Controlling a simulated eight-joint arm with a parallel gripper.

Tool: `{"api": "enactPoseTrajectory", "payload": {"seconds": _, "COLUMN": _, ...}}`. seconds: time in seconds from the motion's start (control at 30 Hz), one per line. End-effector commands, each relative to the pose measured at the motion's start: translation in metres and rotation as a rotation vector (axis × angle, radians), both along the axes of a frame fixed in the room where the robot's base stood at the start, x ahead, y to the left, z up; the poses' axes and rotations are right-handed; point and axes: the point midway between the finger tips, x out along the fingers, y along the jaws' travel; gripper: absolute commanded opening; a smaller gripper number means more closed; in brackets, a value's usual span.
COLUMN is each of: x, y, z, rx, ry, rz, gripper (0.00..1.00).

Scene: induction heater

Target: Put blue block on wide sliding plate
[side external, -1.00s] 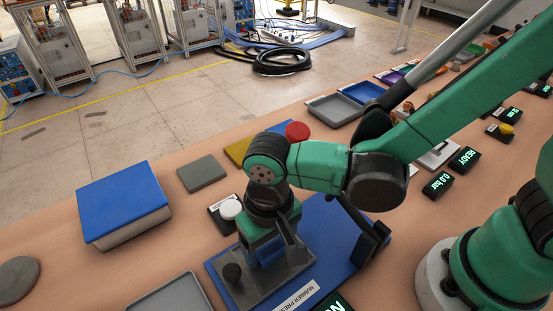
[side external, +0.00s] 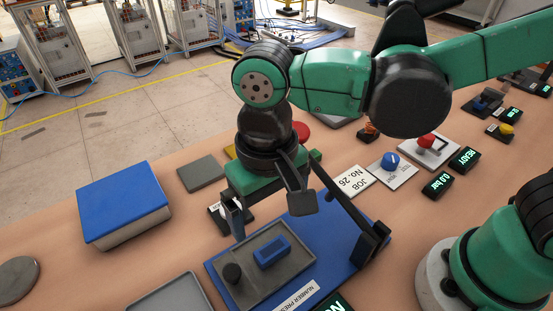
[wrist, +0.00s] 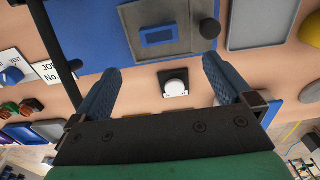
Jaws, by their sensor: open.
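The blue block (side external: 272,252) is a small block with a rectangular recess in its top. It lies on a grey plate (side external: 248,290) with a black knob, on the blue base of the number press (side external: 335,243). The wrist view shows the block (wrist: 158,36) and the plate (wrist: 190,46) near the top. My gripper (side external: 268,208) is open and empty above and behind the block, apart from it. Its two blue-padded fingers (wrist: 162,72) are spread wide, with bare table and a white button between them.
A white button (wrist: 175,88) sits on a dark box beside the press. A black lever arm (side external: 350,210) rises at the press's right side. A blue-lidded box (side external: 122,198) stands left. A grey tray (side external: 170,297) lies at the front. Bare table lies between them.

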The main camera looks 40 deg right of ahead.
Motion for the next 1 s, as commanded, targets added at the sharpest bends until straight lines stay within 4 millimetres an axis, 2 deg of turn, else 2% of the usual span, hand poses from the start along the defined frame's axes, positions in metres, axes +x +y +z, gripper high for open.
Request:
{"api": "enactPoseTrajectory", "payload": {"seconds": 0.1, "x": 0.0, "y": 0.0, "z": 0.018, "rx": 0.0, "ry": 0.0, "rz": 0.0, "gripper": 0.99}}
{"api": "enactPoseTrajectory", "payload": {"seconds": 0.3, "x": 0.0, "y": 0.0, "z": 0.034, "rx": 0.0, "ry": 0.0, "rz": 0.0, "gripper": 0.99}}
{"api": "enactPoseTrajectory", "payload": {"seconds": 0.77, "x": 0.0, "y": 0.0, "z": 0.039, "rx": 0.0, "ry": 0.0, "rz": 0.0, "gripper": 0.99}}
{"api": "enactPoseTrajectory", "payload": {"seconds": 0.87, "x": 0.0, "y": 0.0, "z": 0.051, "rx": 0.0, "ry": 0.0, "rz": 0.0, "gripper": 0.99}}
{"api": "enactPoseTrajectory", "payload": {"seconds": 1.0, "x": 0.0, "y": 0.0, "z": 0.081, "rx": 0.0, "ry": 0.0, "rz": 0.0, "gripper": 0.99}}
